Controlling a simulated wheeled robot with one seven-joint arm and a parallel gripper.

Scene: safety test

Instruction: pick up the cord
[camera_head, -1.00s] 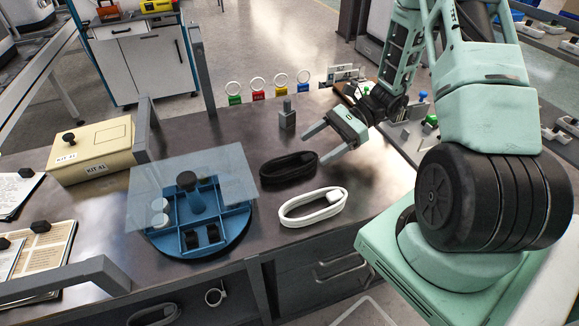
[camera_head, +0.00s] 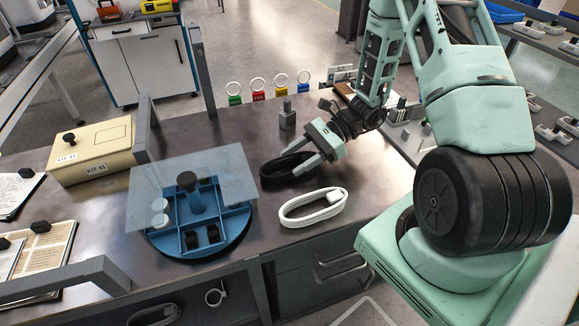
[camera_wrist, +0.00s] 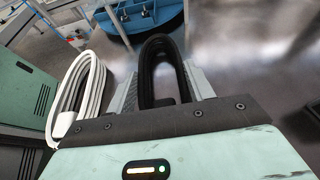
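A black coiled cord (camera_head: 273,176) lies on the dark bench top, and its right part is hidden by my gripper (camera_head: 296,161) in the head view. A white coiled cord (camera_head: 313,207) lies just in front of it, apart from my gripper. In the wrist view the black cord (camera_wrist: 162,48) runs between the two fingers of my gripper (camera_wrist: 165,88), which are spread wide to either side of it. I cannot tell whether the fingers touch it. The white cord (camera_wrist: 78,95) lies outside the left finger in that view.
A blue divided round tray (camera_head: 233,235) under a clear sheet (camera_head: 160,185) stands left of the cords. A cream kit box (camera_head: 95,155) is farther left. A small grey block (camera_head: 287,120) stands behind the black cord. Coloured tags with rings line the back edge.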

